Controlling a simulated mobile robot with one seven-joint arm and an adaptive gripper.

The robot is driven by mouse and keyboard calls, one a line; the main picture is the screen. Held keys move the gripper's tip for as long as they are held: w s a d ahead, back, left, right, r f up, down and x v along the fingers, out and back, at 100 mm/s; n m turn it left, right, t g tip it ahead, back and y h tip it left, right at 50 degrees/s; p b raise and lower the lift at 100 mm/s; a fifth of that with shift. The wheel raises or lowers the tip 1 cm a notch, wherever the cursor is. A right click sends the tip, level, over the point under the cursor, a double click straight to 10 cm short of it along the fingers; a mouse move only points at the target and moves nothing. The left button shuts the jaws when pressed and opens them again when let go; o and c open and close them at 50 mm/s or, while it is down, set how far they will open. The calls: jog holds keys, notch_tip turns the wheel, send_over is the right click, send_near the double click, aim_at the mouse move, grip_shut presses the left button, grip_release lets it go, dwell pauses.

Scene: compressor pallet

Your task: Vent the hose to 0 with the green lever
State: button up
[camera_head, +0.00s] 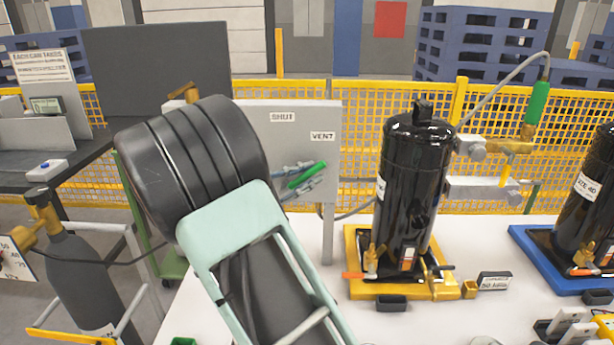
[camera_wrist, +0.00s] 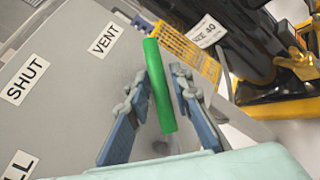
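The green lever (camera_head: 307,175) sits in front of the grey panel (camera_head: 300,115), below the VENT label (camera_head: 322,136) and right of the SHUT label (camera_head: 283,117). In the wrist view the green lever (camera_wrist: 160,85) runs between my two blue-grey fingers. My gripper (camera_wrist: 159,77) is open around it, with a visible gap on each side. In the head view my gripper (camera_head: 304,179) is at the lever, and my forearm hides the panel's left part. The lever's pivot is hidden or blurred. No gauge reading is legible.
The black compressor stands on a yellow base (camera_head: 360,289) on the white table (camera_head: 300,245), right of the panel. A second compressor (camera_head: 588,200) stands on a blue base (camera_head: 530,240) at far right. A dark cylinder (camera_head: 75,275) stands at left. Yellow mesh fencing (camera_head: 360,110) runs behind.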

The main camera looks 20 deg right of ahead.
aim_at(284, 187)
jog(key=shift+c, duration=0.5)
grip_shut()
jog(key=a+r+n+t+h+p, duration=0.1)
jog(key=n, duration=0.1)
jog(key=a+r+n+t+h+p, duration=0.1)
jog(key=shift+w+n+h, duration=0.4)
jog(key=n, duration=0.1)
jog(key=a+t+p, duration=0.1)
jog(key=n+t, duration=0.1)
jog(key=shift+w+a+r+n+h+p, duration=0.2)
jog(key=shift+w+r+n+h+p, duration=0.1)
jog(key=shift+h+p, duration=0.1)
jog(key=shift+w+a+n+t+p, duration=0.2)
jog(key=shift+a+n+t+p, duration=0.2)
jog(key=shift+n+t, duration=0.5)
jog(key=shift+w+a+n+t+p, duration=0.15)
jog(key=shift+a+n+t+p, duration=0.25)
jog(key=shift+n+t, duration=0.5)
jog(key=shift+a+n, duration=0.1)
jog(key=shift+n, duration=0.2)
